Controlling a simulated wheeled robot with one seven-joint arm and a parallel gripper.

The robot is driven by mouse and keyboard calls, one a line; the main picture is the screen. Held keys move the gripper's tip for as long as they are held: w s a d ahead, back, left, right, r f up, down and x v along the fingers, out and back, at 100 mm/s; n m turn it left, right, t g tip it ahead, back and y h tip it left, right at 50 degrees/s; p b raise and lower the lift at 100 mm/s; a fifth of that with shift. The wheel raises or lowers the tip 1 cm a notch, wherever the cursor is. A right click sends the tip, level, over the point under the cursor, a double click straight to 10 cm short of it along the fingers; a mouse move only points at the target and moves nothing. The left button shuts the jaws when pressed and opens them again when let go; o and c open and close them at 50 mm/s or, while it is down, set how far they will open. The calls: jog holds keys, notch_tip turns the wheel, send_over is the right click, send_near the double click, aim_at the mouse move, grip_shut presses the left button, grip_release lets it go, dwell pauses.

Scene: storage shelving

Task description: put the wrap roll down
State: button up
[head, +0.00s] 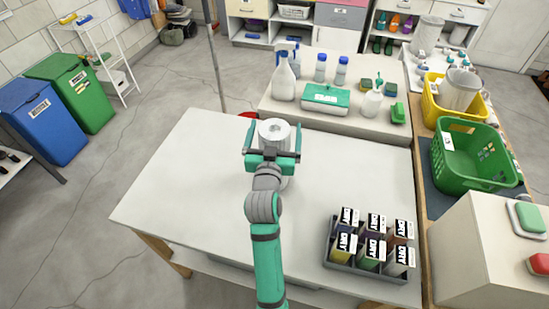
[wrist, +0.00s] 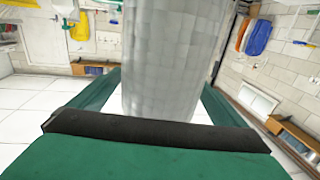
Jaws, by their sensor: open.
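The wrap roll (head: 273,131) is a white cylinder with a hole in its top. It stands upright at the back of the white table (head: 190,180), just in front of the raised ledge. My gripper (head: 272,158) is open, with one finger on either side of the roll. In the wrist view the roll (wrist: 172,60) fills the middle, between the green fingers of my gripper (wrist: 165,95). The gripper hides the roll's lower part in the head view, so I cannot tell from it whether the base touches the table.
The raised ledge (head: 330,122) behind holds a spray bottle (head: 284,78), several other bottles and a green-and-white box (head: 325,98). A grey caddy (head: 345,265) of labelled cartons stands at the table's front right. A green basket (head: 470,158) is further right. The table's left side is clear.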

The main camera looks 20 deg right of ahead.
jog(key=shift+x, duration=1)
jog(key=c, duration=1.7)
jog(key=shift+o, duration=0.2)
jog(key=shift+r, duration=0.1)
